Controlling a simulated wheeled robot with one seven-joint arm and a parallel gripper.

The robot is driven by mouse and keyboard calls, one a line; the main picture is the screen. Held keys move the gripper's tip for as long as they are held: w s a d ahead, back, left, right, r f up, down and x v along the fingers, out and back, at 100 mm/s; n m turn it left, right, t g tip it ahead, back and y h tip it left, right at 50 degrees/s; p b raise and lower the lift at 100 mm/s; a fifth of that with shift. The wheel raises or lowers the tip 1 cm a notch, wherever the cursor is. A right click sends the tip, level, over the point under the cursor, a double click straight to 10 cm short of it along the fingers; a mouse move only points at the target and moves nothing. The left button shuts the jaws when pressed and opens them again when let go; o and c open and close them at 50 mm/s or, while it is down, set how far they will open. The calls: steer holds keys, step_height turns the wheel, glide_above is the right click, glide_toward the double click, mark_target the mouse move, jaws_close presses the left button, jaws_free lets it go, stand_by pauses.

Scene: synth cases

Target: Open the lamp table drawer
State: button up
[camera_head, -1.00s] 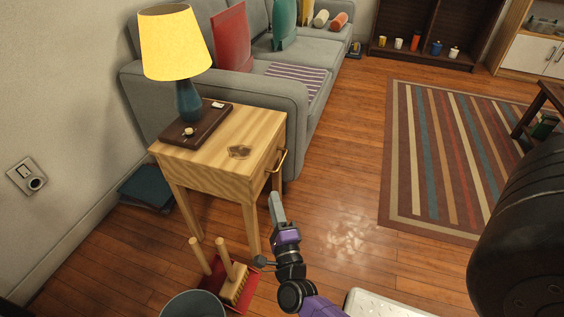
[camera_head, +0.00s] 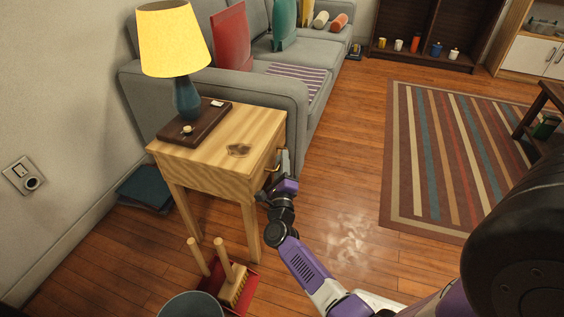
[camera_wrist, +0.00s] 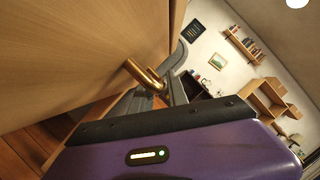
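The wooden lamp table (camera_head: 215,150) stands against the sofa's near end, and its drawer looks shut. Its brass handle (camera_head: 270,168) is on the right-hand face, partly hidden by my gripper (camera_head: 280,168). In the wrist view, the drawer front (camera_wrist: 80,50) fills the upper left and the brass handle (camera_wrist: 145,77) reaches between the grey fingers of my gripper (camera_wrist: 155,88). The fingers look apart, with the handle in the gap. I cannot tell whether either finger touches it.
A yellow-shaded lamp (camera_head: 175,45) stands on a dark tray (camera_head: 205,122) on the table. A brush (camera_head: 235,285), red dustpan (camera_head: 248,280) and grey bucket (camera_head: 190,305) are on the floor in front.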

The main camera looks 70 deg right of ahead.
steer(key=shift+d, duration=0.2)
steer(key=shift+c, duration=0.4)
jaws_close()
stand_by(1.0)
